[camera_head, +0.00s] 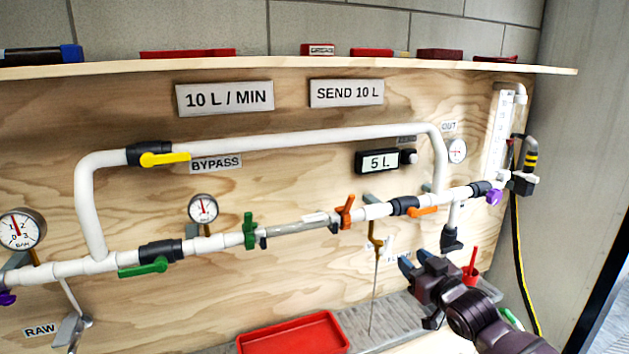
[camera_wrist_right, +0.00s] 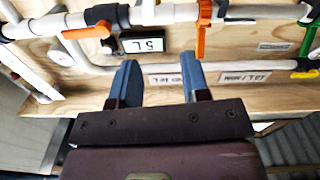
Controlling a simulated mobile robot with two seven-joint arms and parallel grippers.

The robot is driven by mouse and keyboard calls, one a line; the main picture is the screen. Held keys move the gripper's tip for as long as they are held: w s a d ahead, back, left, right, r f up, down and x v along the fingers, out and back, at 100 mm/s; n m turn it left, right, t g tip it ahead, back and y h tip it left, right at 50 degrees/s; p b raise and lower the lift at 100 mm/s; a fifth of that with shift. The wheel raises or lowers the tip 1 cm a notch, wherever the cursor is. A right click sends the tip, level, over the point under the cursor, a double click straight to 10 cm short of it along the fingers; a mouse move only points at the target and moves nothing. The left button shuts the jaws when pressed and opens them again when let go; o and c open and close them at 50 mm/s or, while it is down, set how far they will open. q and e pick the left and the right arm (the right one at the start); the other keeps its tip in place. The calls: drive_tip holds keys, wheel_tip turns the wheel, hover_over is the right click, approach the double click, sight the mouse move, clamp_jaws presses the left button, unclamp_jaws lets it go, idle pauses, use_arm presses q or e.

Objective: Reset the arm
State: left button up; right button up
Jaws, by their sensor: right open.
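My right gripper (camera_head: 405,262) comes in from the lower right in the head view, in front of the plywood panel and below the pipe run. Its two blue fingers are apart in the right wrist view (camera_wrist_right: 158,82), with nothing between them. The lower white pipe and its orange-handled valve (camera_head: 424,211) are behind and above the fingers; no contact shows. My left gripper does not show in the head view.
A red tray (camera_head: 292,335) lies on the grey bench below the panel. A thin rod (camera_head: 375,285) hangs left of my right gripper. A shelf (camera_head: 300,69) with several items runs above. A hose (camera_head: 522,270) hangs at right.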

drive_tip(key=s+d+f+m+g+h, duration=0.1)
drive_tip(key=s+f+g+h, duration=0.1)
drive_tip(key=s+f, duration=0.7)
drive_tip(key=s+d+f+m+g+h, duration=0.1)
drive_tip(key=s+f+g+h, duration=0.1)
drive_tip(key=s+f, duration=0.7)
drive_tip(key=s+d+f+m+g+h, duration=0.1)
drive_tip(key=s+f, duration=0.8)
drive_tip(key=s, duration=0.9)
drive_tip(key=shift+d+f+m+g+h, duration=0.15)
drive_tip(key=shift+d+m+g+h, duration=0.25)
drive_tip(key=shift+d+m+h, duration=0.2)
drive_tip(key=shift+s+a, duration=0.1)
